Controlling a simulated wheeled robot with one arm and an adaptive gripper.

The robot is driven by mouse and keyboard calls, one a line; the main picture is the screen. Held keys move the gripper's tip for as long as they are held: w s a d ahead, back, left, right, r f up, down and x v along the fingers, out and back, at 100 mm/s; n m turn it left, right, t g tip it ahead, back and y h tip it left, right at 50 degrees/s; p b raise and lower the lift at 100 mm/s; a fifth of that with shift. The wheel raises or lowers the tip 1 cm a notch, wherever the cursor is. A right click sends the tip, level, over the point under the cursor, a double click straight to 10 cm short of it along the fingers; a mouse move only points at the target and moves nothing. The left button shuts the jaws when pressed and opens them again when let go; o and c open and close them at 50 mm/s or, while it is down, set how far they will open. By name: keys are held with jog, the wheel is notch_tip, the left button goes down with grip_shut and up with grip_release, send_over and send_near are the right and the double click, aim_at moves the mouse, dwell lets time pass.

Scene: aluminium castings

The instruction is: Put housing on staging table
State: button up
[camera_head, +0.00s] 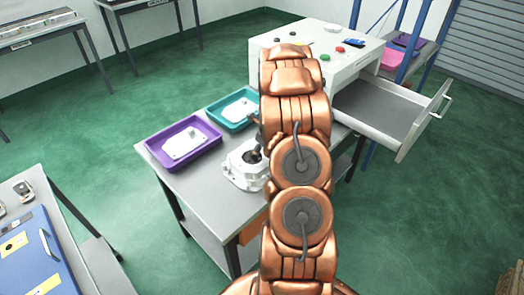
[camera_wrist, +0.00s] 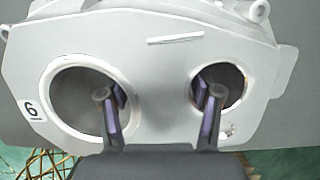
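The housing (camera_head: 243,170) is a pale grey-white casting resting on the near right part of a grey table (camera_head: 205,187); my arm partly hides it. In the wrist view the housing (camera_wrist: 160,65) fills most of the picture, with two round openings and a "6" label at the left. My gripper (camera_wrist: 160,93) is spread open over it, one finger at each opening and the web between them. The finger ends reach into the openings; contact with the web cannot be told. No staging table label is readable.
A purple tray (camera_head: 151,146) and a teal tray (camera_head: 219,119), each with a pale part, lie on the same table. Behind stands a white cabinet (camera_head: 340,73) with coloured buttons and an open drawer (camera_head: 384,107). Another table (camera_head: 22,185) holds a blue panel (camera_head: 35,258). Green floor lies between.

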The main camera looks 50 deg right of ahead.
jog(key=shift+o, duration=0.6)
jog(key=b+v, duration=0.3)
jog(key=v, duration=0.9)
jog(key=shift+s+a+b, duration=0.1)
jog(key=shift+b, duration=0.3)
jog(key=s+a+r+n+g, duration=0.1)
jog(key=s+a+r+n, duration=0.15)
jog(key=a+n, duration=0.5)
jog(key=s+a+r+n+g+y, duration=0.1)
jog(key=s+a+r+n, duration=0.2)
jog(key=a, duration=0.7)
jog(key=s+a+r+n, duration=0.1)
jog(key=a+r+n, duration=0.1)
jog(key=a+n, duration=0.6)
jog(key=s+a+n+g, duration=0.1)
jog(key=s+a+n, duration=0.5)
jog(key=s+n, duration=0.3)
jog(key=s+a+r+n+g+h, duration=0.1)
jog(key=s+a+n, duration=0.5)
jog(key=s+n, duration=0.2)
jog(key=shift+s+a+n+g, duration=0.35)
jog(key=shift+s+a+g, duration=0.05)
jog(key=shift+s, duration=0.85)
